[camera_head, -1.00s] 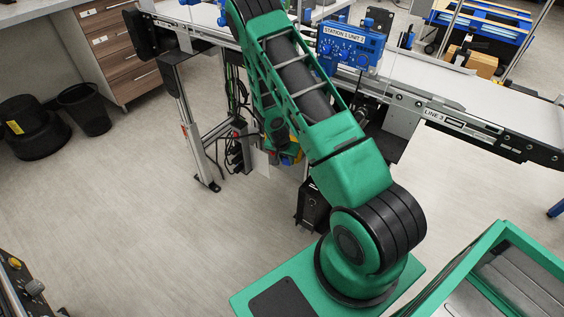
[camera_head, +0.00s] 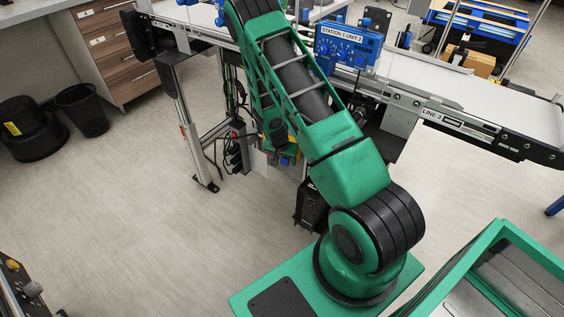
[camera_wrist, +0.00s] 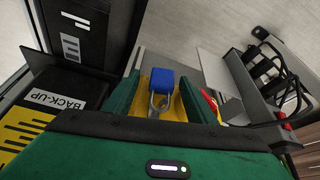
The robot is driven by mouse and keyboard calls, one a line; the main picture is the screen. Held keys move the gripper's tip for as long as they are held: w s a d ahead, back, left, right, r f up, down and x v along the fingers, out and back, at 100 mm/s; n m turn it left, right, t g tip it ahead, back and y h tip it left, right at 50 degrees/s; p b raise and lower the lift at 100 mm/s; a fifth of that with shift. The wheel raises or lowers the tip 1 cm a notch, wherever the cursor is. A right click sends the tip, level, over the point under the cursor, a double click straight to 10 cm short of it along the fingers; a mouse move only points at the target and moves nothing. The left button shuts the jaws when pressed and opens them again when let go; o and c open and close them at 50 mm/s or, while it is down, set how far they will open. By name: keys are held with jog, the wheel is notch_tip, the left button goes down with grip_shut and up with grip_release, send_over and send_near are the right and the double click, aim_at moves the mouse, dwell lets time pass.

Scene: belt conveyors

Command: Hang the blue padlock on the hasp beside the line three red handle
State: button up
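In the wrist view the blue padlock (camera_wrist: 163,80) sits between the yellow pads of my gripper (camera_wrist: 163,88), near the fingertips. The pads close in on both sides of its body. Its grey shackle points towards the palm. A bit of blue shows under my gripper (camera_head: 284,152) in the head view. A small red part (camera_wrist: 210,102), perhaps the red handle, shows just right of the right finger, partly hidden by it. I cannot make out the hasp.
The line 3 conveyor (camera_head: 470,108) runs to the right, with a blue station box (camera_head: 347,48) above it. A black case marked BACK-UP (camera_wrist: 62,98) is left of my gripper in the wrist view. Dark cables (camera_wrist: 285,75) are at right.

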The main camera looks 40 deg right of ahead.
jog(key=shift+a+r, duration=0.1)
jog(key=shift+r, duration=0.25)
jog(key=v, duration=1)
